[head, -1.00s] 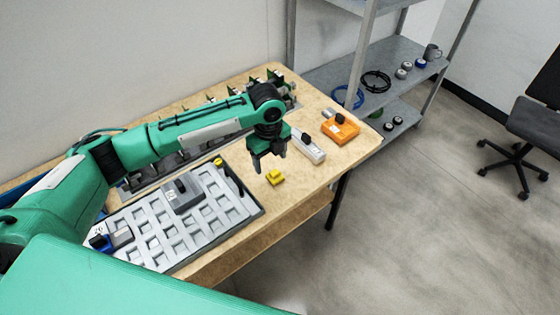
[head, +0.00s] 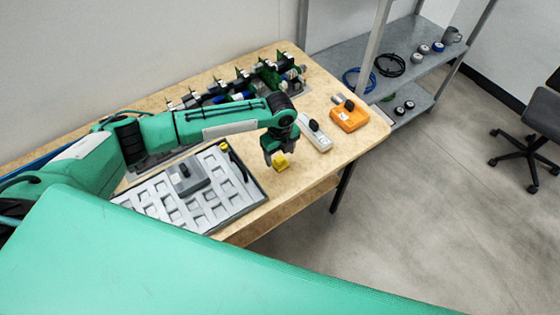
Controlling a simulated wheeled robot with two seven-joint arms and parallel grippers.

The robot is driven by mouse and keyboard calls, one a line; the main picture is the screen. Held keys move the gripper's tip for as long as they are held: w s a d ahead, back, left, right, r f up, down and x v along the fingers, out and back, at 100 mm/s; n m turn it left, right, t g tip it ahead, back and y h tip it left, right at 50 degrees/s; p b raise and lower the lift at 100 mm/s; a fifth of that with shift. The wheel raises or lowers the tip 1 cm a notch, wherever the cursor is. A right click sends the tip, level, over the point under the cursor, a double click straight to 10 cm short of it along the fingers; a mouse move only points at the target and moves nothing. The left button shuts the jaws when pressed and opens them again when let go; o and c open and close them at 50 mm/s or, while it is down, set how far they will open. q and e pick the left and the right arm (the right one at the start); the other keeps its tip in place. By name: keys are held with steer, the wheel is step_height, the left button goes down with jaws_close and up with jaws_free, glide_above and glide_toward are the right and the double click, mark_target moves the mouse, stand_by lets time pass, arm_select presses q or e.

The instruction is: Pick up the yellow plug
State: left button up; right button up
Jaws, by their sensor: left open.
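The small yellow plug (head: 281,162) lies on the wooden table near its front edge, right of the grey tray. My left gripper (head: 279,154) points down directly over the plug, its fingers open. The fingertips reach down close to the plug and partly overlap it in the head view. I cannot tell whether they touch it. A second yellow piece (head: 224,147) sits at the tray's far right corner. My right gripper is not in view.
The grey tray (head: 251,200) with many pockets holds a dark grey block (head: 187,175). A white device (head: 314,134) and an orange device (head: 349,116) stand to the right. Green boards (head: 268,75) line the back. A metal shelf (head: 420,66) stands beyond the table.

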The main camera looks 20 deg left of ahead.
mark_target(281, 160)
arm_select(q)
steer(key=f, duration=0.3)
steer(key=shift+s+d+f+p, duration=0.1)
steer(key=shift+s+d+p, duration=0.1)
steer(key=shift+p, duration=0.2)
steer(key=shift+f, duration=0.15)
steer(key=c, duration=1.2)
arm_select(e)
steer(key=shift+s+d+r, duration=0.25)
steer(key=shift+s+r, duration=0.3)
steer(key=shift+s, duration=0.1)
arm_select(q)
steer(key=shift+w, duration=0.1)
step_height(281, 160, up, 20)
steer(key=b, duration=0.3)
steer(key=shift+b, duration=0.3)
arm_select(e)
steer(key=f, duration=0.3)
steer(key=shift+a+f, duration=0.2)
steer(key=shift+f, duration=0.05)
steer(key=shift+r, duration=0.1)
